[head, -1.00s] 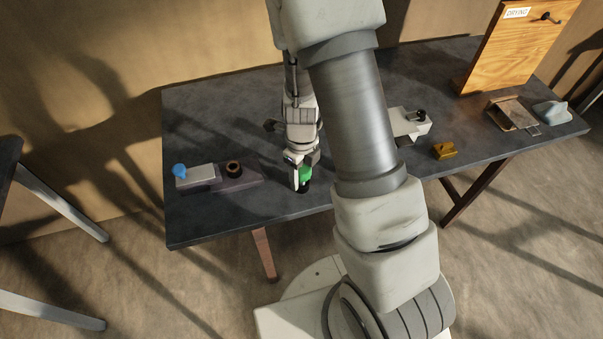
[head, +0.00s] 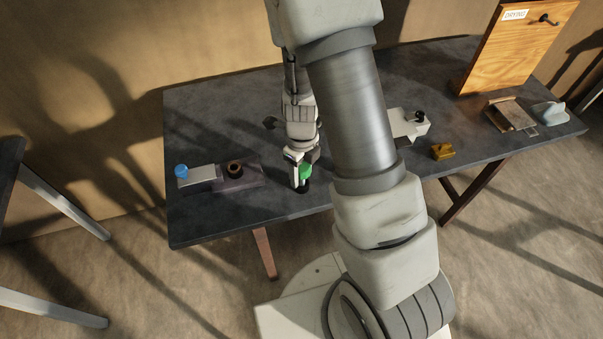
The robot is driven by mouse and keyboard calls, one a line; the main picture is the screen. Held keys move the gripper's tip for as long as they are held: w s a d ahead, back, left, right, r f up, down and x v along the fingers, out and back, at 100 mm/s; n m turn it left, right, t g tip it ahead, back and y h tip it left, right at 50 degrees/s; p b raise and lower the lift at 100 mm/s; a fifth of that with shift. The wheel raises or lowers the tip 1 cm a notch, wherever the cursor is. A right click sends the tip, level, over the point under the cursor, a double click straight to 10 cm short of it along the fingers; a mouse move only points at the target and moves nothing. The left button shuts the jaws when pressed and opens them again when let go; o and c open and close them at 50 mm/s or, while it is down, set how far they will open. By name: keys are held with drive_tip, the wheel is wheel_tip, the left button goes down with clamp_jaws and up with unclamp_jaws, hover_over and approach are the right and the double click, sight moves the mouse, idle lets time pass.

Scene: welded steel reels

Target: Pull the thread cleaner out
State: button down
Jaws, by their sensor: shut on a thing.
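My gripper (head: 300,175) points down at the front part of the grey table (head: 225,115), left of my arm's large links. It is shut on a green-topped piece (head: 306,172), which seems to be the thread cleaner. Only part of the green shows beside the pale finger. A small black part (head: 303,188) shows just below the green. I cannot tell whether the green piece is still seated in the black part or apart from it.
Left of my gripper is a dark block with a brown ring (head: 235,169), beside a pale block with a blue knob (head: 181,171). Right of my arm are a white fixture (head: 408,126), a yellow piece (head: 442,152), a tray (head: 511,114) and a wooden "DRYING" board (head: 520,45).

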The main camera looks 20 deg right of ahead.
drive_tip(key=shift+r+p, duration=3.85)
drive_tip(key=shift+r, duration=0.4)
